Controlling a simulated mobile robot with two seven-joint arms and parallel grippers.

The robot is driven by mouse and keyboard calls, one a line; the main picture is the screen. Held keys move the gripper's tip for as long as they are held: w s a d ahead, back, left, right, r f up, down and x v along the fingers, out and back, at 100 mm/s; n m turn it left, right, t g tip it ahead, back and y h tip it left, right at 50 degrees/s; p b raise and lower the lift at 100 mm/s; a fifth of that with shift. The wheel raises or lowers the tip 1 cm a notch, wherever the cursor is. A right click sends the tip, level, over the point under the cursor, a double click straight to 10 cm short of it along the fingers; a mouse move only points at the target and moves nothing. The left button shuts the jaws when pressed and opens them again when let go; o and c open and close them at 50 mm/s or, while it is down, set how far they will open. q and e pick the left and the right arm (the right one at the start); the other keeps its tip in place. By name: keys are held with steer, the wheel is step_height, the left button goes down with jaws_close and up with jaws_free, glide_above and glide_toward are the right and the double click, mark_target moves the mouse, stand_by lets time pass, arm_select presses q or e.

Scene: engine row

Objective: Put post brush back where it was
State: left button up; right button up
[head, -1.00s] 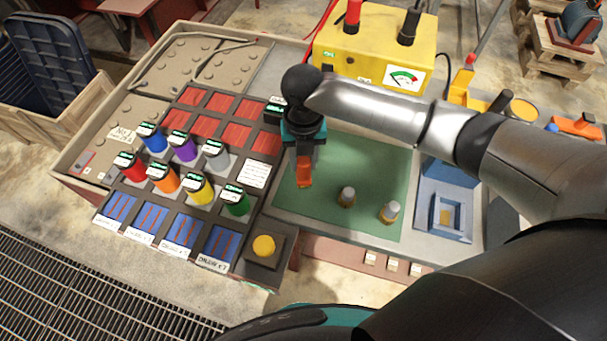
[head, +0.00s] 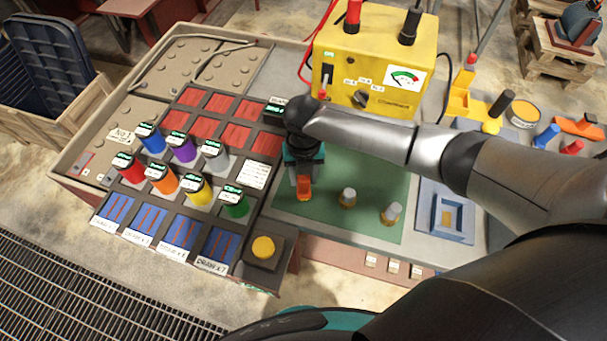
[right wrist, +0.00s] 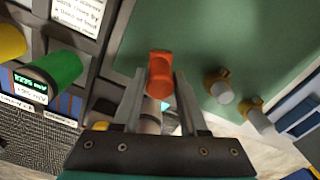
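The orange-ended piece (head: 304,188), which I take to be the post brush, is in my right gripper (head: 303,172) over the left part of the green mat (head: 375,170). In the right wrist view the orange end (right wrist: 160,76) sits between the fingertips of the right gripper (right wrist: 160,90), with a pale shaft behind it. I cannot tell whether its lower end touches the mat. My left gripper is not in view.
A rack with several coloured cylinders, including a green one (head: 236,203), stands left of the gripper. A yellow meter box (head: 360,55) is behind. A blue tray (head: 447,212) lies right of the mat. A yellow button (head: 263,247) is at the front.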

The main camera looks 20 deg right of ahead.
steer(key=o, duration=0.3)
steer(key=shift+o, duration=0.2)
step_height(320, 180, up, 12)
steer(key=p, duration=0.1)
steer(key=shift+r, duration=0.2)
